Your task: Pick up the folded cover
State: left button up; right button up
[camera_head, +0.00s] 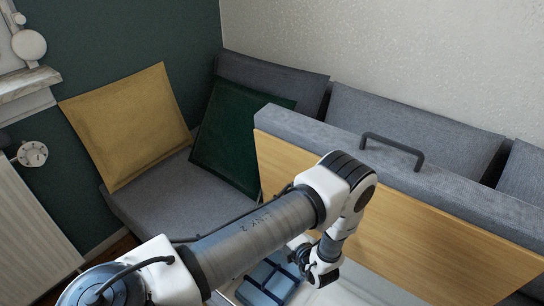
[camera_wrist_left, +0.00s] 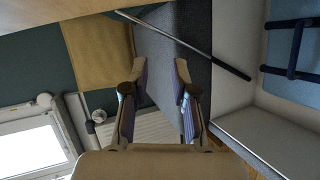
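A blue folded item with dark straps, which looks like the folded cover (camera_head: 268,284), lies low in the open bench at the bottom of the head view, partly hidden by my left arm. Blue fabric with dark straps also shows at the top right of the left wrist view (camera_wrist_left: 284,88). My left gripper (camera_wrist_left: 160,75) is open, with its two fingers apart and nothing between them. In the head view its wrist is just right of the blue item; whether they touch cannot be told. My right gripper is not in view.
The bench lid (camera_head: 420,232), wood underneath with grey padding and a dark handle (camera_head: 392,148), stands raised behind my arm. A thin strut (camera_wrist_left: 190,45) crosses the wrist view. Yellow (camera_head: 128,125) and green (camera_head: 235,130) cushions rest on the grey seat at left. A radiator (camera_head: 35,230) stands far left.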

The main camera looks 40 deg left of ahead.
aim_at(271, 274)
pick_arm(q)
jog(key=d+f+b, duration=0.1)
jog(key=f+b, duration=0.5)
jog(key=f, duration=0.3)
jog(key=s+d+f+n+b, duration=0.1)
jog(key=f+b, duration=0.5)
jog(key=f, duration=0.3)
jog(key=d+f+n+g+b, duration=0.1)
jog(key=f+b, duration=0.6)
jog(key=f, duration=0.2)
jog(key=shift+s+d+f+y, duration=0.25)
jog(key=shift+d+f+y, duration=0.05)
jog(key=shift+d+f, duration=0.05)
jog(key=shift+s+f+b, duration=0.1)
jog(key=shift+f+b, duration=0.25)
jog(key=b+x, duration=0.1)
jog(key=x, duration=0.1)
jog(key=b+x, duration=0.1)
jog(key=x, duration=0.1)
jog(key=s+b+x, duration=0.1)
jog(key=x, duration=0.2)
jog(key=shift+a+b, duration=0.2)
jog(key=shift+b, duration=0.1)
jog(key=shift+w+a, duration=0.15)
jog(key=shift+a, duration=0.1)
jog(key=shift+r, duration=0.2)
grip_shut()
